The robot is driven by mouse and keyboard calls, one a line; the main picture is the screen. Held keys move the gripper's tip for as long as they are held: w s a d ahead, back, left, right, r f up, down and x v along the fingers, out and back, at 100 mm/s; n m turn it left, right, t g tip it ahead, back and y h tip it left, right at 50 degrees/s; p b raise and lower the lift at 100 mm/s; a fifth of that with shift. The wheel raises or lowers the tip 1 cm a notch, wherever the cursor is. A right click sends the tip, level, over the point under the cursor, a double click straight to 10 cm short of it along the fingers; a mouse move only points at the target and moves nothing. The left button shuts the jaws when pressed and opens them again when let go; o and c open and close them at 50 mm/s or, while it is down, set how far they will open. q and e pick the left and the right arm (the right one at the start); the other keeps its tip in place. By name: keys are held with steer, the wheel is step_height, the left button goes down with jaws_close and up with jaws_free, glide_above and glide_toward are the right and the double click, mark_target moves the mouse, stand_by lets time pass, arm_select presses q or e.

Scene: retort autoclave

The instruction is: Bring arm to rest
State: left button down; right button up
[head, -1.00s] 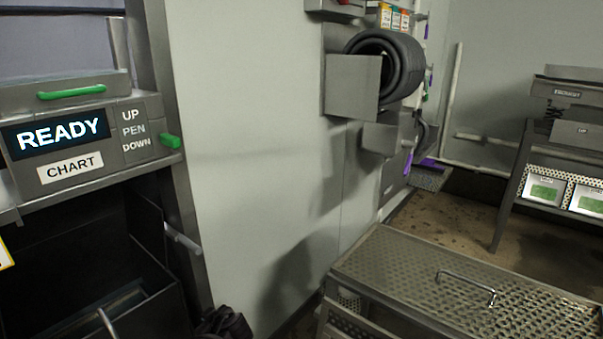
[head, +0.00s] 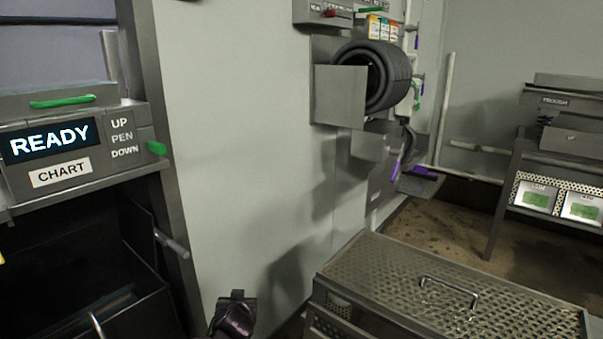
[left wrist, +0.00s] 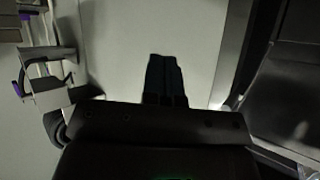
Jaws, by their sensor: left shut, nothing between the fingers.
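My left gripper (head: 236,300) is a dark shape at the bottom of the head view, in front of the pale wall panel (head: 235,140). In the left wrist view its two dark fingers (left wrist: 165,78) lie together with nothing between them, against the pale wall. It touches nothing that I can see. My right gripper is in neither view.
A control box with a READY display (head: 48,139) stands at left above a dark open bin (head: 135,290). A black hose coil (head: 393,78) sits in a wall bracket at centre right. A perforated metal cover with a handle (head: 450,288) fills the lower right.

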arm_select(q)
steer(key=s+a+r+m+t+h, duration=0.1)
steer(key=s+a+m+h, duration=0.1)
steer(key=s, duration=0.9)
steer(key=s+a+r+m+t+h, duration=0.1)
steer(key=s+a+m+h, duration=0.15)
steer(key=s, duration=0.85)
steer(key=s+a+f+n+g+y, duration=0.1)
steer(key=s+a+f, duration=0.2)
steer(key=s, duration=0.7)
steer(key=s+a+f+n+g+y+p, duration=0.1)
steer(key=s+a+f+n, duration=0.1)
steer(key=s, duration=0.8)
step_height(320, 180, down, 3)
steer(key=shift+s+a+r+g, duration=0.2)
steer(key=shift+s+a+g, duration=0.2)
steer(key=shift+a, duration=0.2)
